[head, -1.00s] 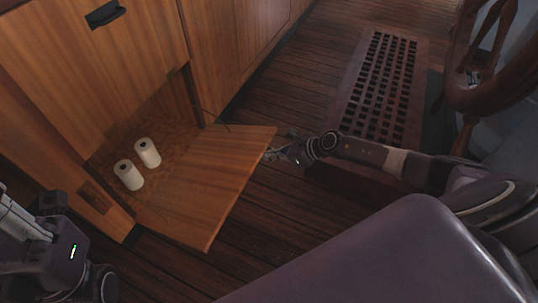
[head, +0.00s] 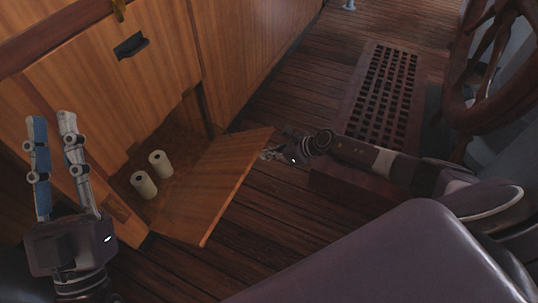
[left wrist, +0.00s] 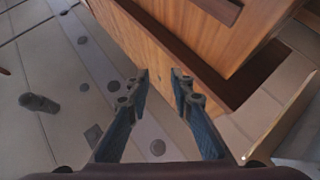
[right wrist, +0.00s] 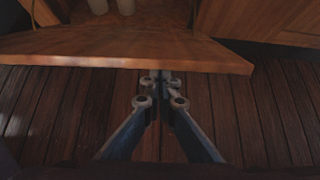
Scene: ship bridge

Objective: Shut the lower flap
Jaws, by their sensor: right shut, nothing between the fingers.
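The lower flap (head: 215,185) is a wooden panel, open and slanting out from the cabinet over the floor. Its outer edge is raised. It also crosses the upper part of the right wrist view (right wrist: 120,45). My right gripper (head: 268,154) is shut and empty at the flap's outer far corner. In the right wrist view its fingertips (right wrist: 160,78) are at the flap's edge, partly hidden; I cannot tell whether they touch. My left gripper (head: 53,118) is open and empty, pointing up before the cabinet front, away from the flap. Its spread fingers show in the left wrist view (left wrist: 158,78).
Two white rolls (head: 144,185) (head: 161,164) stand in the opening behind the flap. The closed upper panel (head: 125,90) has a dark handle (head: 130,45). A floor grating (head: 385,95) and a wooden wheel (head: 500,70) are to the right. Floor in front of the flap is clear.

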